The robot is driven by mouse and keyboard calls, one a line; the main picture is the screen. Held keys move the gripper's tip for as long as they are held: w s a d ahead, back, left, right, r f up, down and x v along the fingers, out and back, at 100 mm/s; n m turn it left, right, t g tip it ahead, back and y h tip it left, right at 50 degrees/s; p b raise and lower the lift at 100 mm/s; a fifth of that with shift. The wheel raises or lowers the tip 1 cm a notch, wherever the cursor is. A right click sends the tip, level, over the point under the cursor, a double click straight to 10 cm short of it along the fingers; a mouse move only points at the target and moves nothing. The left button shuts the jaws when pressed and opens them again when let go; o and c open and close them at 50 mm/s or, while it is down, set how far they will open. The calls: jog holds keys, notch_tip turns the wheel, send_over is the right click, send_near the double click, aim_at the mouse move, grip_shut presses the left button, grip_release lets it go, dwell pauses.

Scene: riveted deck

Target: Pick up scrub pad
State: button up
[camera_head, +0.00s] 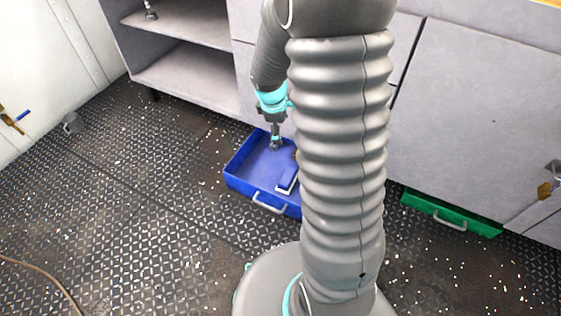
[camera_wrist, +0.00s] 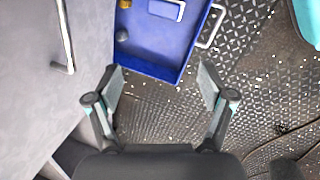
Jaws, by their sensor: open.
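A blue and white block-shaped item (camera_head: 287,181), which looks like the scrub pad, lies in the blue tray (camera_head: 242,187) on the floor. It also shows at the top edge of the wrist view (camera_wrist: 166,9), partly cut off. My gripper (camera_head: 276,144) is over the tray's back part in the head view, apart from the pad. In the wrist view my gripper (camera_wrist: 159,84) has its two fingers wide apart with nothing between them. My arm column hides the tray's right part in the head view.
A small dark round item (camera_wrist: 121,33) and a brownish item (camera_wrist: 124,4) are also in the tray. Grey cabinets (camera_head: 460,110) stand behind it. The deck at left is mostly clear.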

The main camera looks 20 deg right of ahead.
jog(key=w+d+f+n+g+p, duration=0.1)
jog(key=d+f+n+p, duration=0.15)
jog(key=f, duration=0.45)
jog(key=w+d+f+n+g+p, duration=0.1)
jog(key=f+n, duration=0.2)
jog(key=f, duration=0.4)
jog(key=n+t+p, duration=0.2)
jog(key=n, duration=0.8)
send_near(287, 176)
jog(key=shift+y, duration=0.4)
jog(key=f+b, duration=0.2)
jog(key=f, duration=0.1)
jog(key=w+d+f, duration=0.1)
jog(key=f, duration=0.1)
jog(key=shift+w+b, duration=0.1)
jog(key=shift+b, duration=0.3)
jog(key=shift+w+d+f+b, duration=0.1)
jog(key=shift+d+f+b, duration=0.15)
jog(key=shift+f, duration=0.65)
jog(key=shift+s+d+f+b, duration=0.1)
jog(key=shift+f+b, duration=0.25)
jog(key=shift+f, duration=0.55)
jog(key=shift+w+d+f+b, duration=0.1)
jog(key=shift+d+f+b, duration=0.15)
jog(key=shift+f, duration=0.65)
jog(key=shift+a, duration=0.1)
jog(key=c, duration=1.3)
jog(key=shift+o, duration=0.2)
jog(key=shift+r, duration=0.1)
